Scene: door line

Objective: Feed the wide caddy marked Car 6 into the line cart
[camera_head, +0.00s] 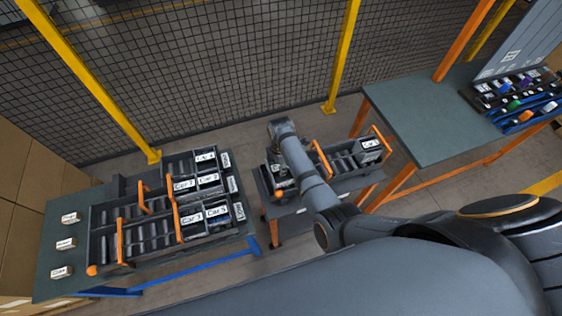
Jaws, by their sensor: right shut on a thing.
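My right arm reaches in from the right over the line cart (275,212), a small dark cart with an orange leg in the middle of the camera_head view. My right gripper (277,166) is at the cart's left part, mostly hidden by my own wrist and forearm. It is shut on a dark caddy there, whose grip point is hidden. A dark divided caddy (345,160) with orange handles and a white label sits at the cart's right part. Its label is too small to read surely, so I cannot tell which caddy is Car 6. My left gripper is out of view.
A green-topped table (55,215) on the left holds several dark caddies with Car labels (190,218) and small white tags. A bench (415,110) stands right, with a parts rack (515,100) on it. A mesh fence with yellow posts runs behind.

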